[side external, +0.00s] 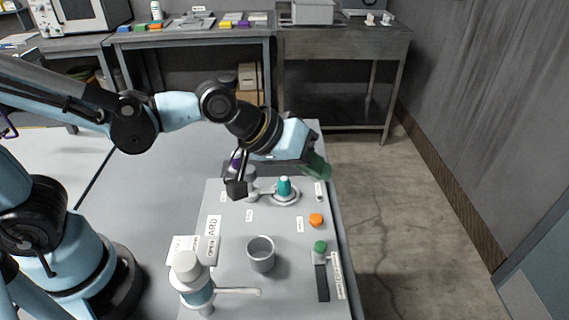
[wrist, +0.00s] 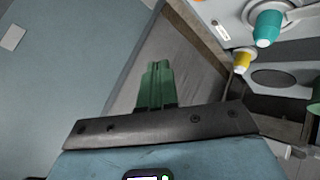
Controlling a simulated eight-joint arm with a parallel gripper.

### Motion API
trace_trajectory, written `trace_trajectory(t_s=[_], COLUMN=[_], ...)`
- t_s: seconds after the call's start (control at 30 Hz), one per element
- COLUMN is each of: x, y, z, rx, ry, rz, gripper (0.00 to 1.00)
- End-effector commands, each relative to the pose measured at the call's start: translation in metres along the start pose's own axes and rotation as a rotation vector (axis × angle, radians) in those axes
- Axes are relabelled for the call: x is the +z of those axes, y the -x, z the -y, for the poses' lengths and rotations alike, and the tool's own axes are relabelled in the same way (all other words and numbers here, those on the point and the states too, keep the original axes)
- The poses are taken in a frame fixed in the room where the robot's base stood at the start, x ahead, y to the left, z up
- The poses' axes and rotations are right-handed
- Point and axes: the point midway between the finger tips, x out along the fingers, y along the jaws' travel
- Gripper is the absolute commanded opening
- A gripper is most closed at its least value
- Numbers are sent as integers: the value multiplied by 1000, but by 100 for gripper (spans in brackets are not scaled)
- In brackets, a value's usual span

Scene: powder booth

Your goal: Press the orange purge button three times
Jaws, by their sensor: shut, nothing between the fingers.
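The orange purge button (side external: 316,220) sits on the grey panel (side external: 285,295) in the side external view, near the panel's right edge. A small label (side external: 300,225) stands to its left. I cannot make out the button in the wrist view. My gripper (side external: 318,168) has green fingers and is above the far right part of the panel, beyond the button and apart from it. In the wrist view the fingers (wrist: 156,80) are together with nothing between them.
A teal knob (side external: 284,187) on a round base stands beyond the button; it also shows in the wrist view (wrist: 267,28). A grey cup (side external: 261,254), a green-knobbed slider (side external: 320,247) and a white-capped canister (side external: 188,268) stand nearer. Open floor lies right of the panel.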

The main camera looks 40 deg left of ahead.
Motion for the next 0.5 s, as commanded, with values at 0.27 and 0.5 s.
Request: trace_trajectory(t_s=[0.27,0.5], x=[-2,0], y=[2,-1], z=[-2,0], rx=[0,0], ry=[0,0], rz=[0,0], gripper=[0,0])
